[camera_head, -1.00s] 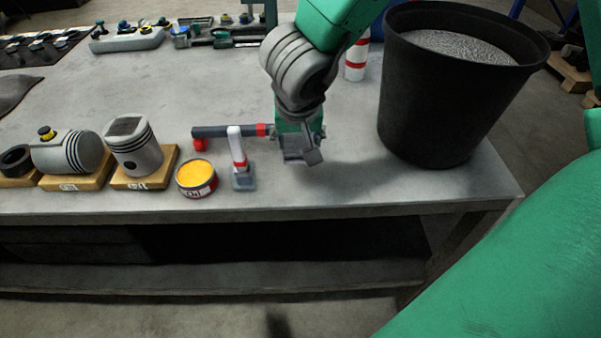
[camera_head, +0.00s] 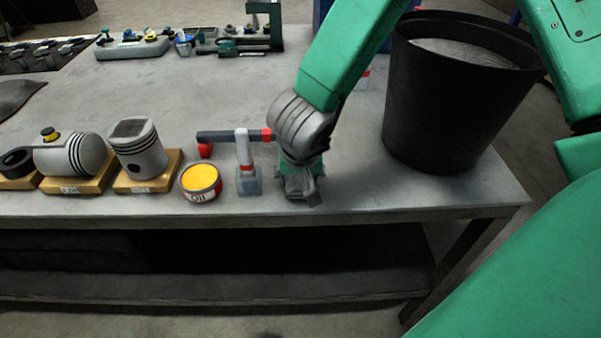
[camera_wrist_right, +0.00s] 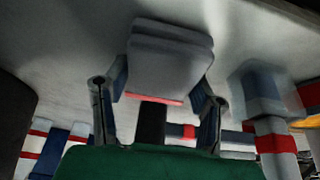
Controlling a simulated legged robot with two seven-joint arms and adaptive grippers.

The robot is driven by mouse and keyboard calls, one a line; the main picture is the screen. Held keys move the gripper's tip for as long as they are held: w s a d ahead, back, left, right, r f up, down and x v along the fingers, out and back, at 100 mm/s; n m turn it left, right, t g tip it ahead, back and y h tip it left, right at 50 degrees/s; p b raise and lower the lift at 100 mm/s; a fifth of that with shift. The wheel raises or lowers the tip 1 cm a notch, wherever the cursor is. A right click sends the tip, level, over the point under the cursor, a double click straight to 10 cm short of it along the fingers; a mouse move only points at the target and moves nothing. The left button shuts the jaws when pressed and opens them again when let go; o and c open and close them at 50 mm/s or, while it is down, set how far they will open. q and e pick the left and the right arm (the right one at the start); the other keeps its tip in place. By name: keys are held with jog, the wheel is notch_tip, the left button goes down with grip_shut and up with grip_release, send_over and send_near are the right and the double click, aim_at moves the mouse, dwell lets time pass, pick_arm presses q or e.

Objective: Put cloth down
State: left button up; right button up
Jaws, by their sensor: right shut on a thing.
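My right gripper (camera_head: 300,190) is low over the front of the workbench, just right of the brush-like tool. In the right wrist view my gripper (camera_wrist_right: 162,92) has a finger on each side of a pale grey, layered pad with a thin red edge, which looks like the folded cloth (camera_wrist_right: 170,58). The gripper is shut on it. In the head view the cloth is mostly hidden by the gripper and hard to tell from it. Whether it touches the bench is not clear. My left gripper is not in view.
An oil tin (camera_head: 201,194) and pistons (camera_head: 140,158) on wooden blocks are further left. A black bin (camera_head: 445,120) stands right. The workbench (camera_head: 370,195) is bare between gripper and bin.

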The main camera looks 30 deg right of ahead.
jog(key=shift+f, duration=0.35)
jog(key=o, duration=1.2)
jog(key=shift+d, duration=0.3)
jog(key=shift+s+d+f, duration=0.1)
jog(key=shift+d+f, duration=0.05)
jog(key=shift+d, duration=0.45)
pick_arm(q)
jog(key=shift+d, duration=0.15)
pick_arm(e)
jog(key=shift+a, duration=0.5)
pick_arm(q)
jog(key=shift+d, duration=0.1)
pick_arm(e)
jog(key=shift+d, duration=0.1)
